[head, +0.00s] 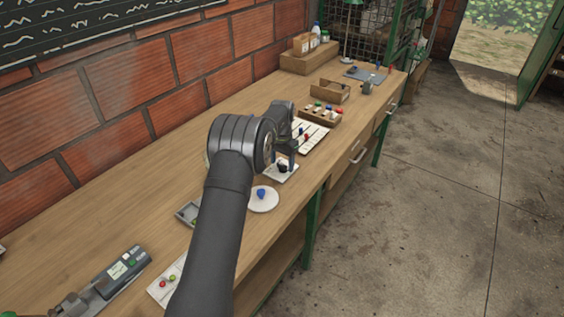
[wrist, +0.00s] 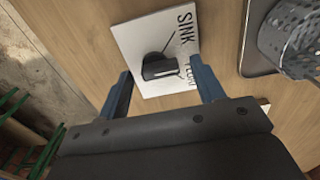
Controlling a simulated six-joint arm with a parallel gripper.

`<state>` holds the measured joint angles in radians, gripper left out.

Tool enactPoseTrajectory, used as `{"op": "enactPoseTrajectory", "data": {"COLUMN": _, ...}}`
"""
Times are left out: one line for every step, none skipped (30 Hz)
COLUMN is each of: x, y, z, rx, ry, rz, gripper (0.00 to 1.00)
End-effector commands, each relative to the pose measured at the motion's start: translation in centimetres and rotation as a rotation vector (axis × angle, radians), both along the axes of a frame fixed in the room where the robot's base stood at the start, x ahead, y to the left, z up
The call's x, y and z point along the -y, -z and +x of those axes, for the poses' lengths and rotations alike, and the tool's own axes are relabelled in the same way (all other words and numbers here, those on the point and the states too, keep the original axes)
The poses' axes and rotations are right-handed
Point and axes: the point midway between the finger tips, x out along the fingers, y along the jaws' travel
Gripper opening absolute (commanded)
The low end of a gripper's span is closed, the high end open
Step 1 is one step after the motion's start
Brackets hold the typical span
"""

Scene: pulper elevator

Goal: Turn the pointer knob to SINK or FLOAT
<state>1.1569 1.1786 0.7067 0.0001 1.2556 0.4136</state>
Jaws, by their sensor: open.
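The pointer knob is black and sits on a white plate (wrist: 134,35) with black lettering. In the wrist view the knob (wrist: 160,67) lies between and just beyond the two blue fingertips of my gripper (wrist: 162,82). The word SINK reads at the plate's upper part; the other word, at the lower right, is partly hidden by a finger. The knob's bar lies roughly level in the wrist view. In the head view the knob (head: 282,168) shows under my gripper (head: 284,162). My gripper is open, its fingers on either side of the knob, with no clear contact.
A grey tray with a perforated grey cup (wrist: 290,40) stands right of the plate in the wrist view. In the head view, a white round dish (head: 264,204) with a blue item is nearer, and a white rack (head: 316,137) lies beyond. The bench edge is close on the right.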

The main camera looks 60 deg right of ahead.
Motion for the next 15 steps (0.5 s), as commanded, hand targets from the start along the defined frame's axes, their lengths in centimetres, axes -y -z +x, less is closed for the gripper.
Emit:
{"op": "enactPoseTrajectory", "data": {"x": -0.01, "y": 0.16, "z": 0.00, "rx": 0.000, "ry": 0.000, "rz": 0.000, "gripper": 0.62}}
{"op": "enactPoseTrajectory", "data": {"x": -0.01, "y": 0.21, "z": 0.00, "rx": 0.000, "ry": 0.000, "rz": 0.000, "gripper": 0.62}}
{"op": "enactPoseTrajectory", "data": {"x": -0.01, "y": 0.24, "z": 0.00, "rx": 0.000, "ry": 0.000, "rz": 0.000, "gripper": 0.62}}
{"op": "enactPoseTrajectory", "data": {"x": -0.01, "y": 0.24, "z": 0.00, "rx": 0.000, "ry": 0.000, "rz": 0.000, "gripper": 0.62}}
{"op": "enactPoseTrajectory", "data": {"x": -0.01, "y": 0.24, "z": 0.00, "rx": 0.000, "ry": 0.000, "rz": 0.000, "gripper": 0.62}}
{"op": "enactPoseTrajectory", "data": {"x": -0.01, "y": 0.23, "z": 0.00, "rx": 0.000, "ry": 0.000, "rz": 0.000, "gripper": 0.62}}
{"op": "enactPoseTrajectory", "data": {"x": -0.01, "y": 0.23, "z": 0.00, "rx": 0.000, "ry": 0.000, "rz": 0.000, "gripper": 0.62}}
{"op": "enactPoseTrajectory", "data": {"x": -0.01, "y": 0.22, "z": 0.00, "rx": 0.000, "ry": 0.000, "rz": 0.000, "gripper": 0.62}}
{"op": "enactPoseTrajectory", "data": {"x": 0.00, "y": 0.22, "z": -0.01, "rx": 0.000, "ry": 0.000, "rz": 0.000, "gripper": 0.58}}
{"op": "enactPoseTrajectory", "data": {"x": -0.01, "y": 0.22, "z": -0.01, "rx": 0.000, "ry": 0.000, "rz": 0.000, "gripper": 0.52}}
{"op": "enactPoseTrajectory", "data": {"x": 0.00, "y": 0.21, "z": -0.01, "rx": 0.000, "ry": 0.000, "rz": 0.000, "gripper": 0.46}}
{"op": "enactPoseTrajectory", "data": {"x": 0.00, "y": 0.21, "z": 0.00, "rx": 0.000, "ry": 0.000, "rz": 0.000, "gripper": 0.38}}
{"op": "enactPoseTrajectory", "data": {"x": -0.01, "y": 0.21, "z": 0.00, "rx": 0.000, "ry": 0.000, "rz": 0.000, "gripper": 0.32}}
{"op": "enactPoseTrajectory", "data": {"x": 0.00, "y": 0.20, "z": -0.01, "rx": 0.000, "ry": 0.000, "rz": 0.000, "gripper": 0.26}}
{"op": "enactPoseTrajectory", "data": {"x": -0.01, "y": 0.20, "z": -0.01, "rx": 0.000, "ry": 0.000, "rz": 0.000, "gripper": 0.19}}
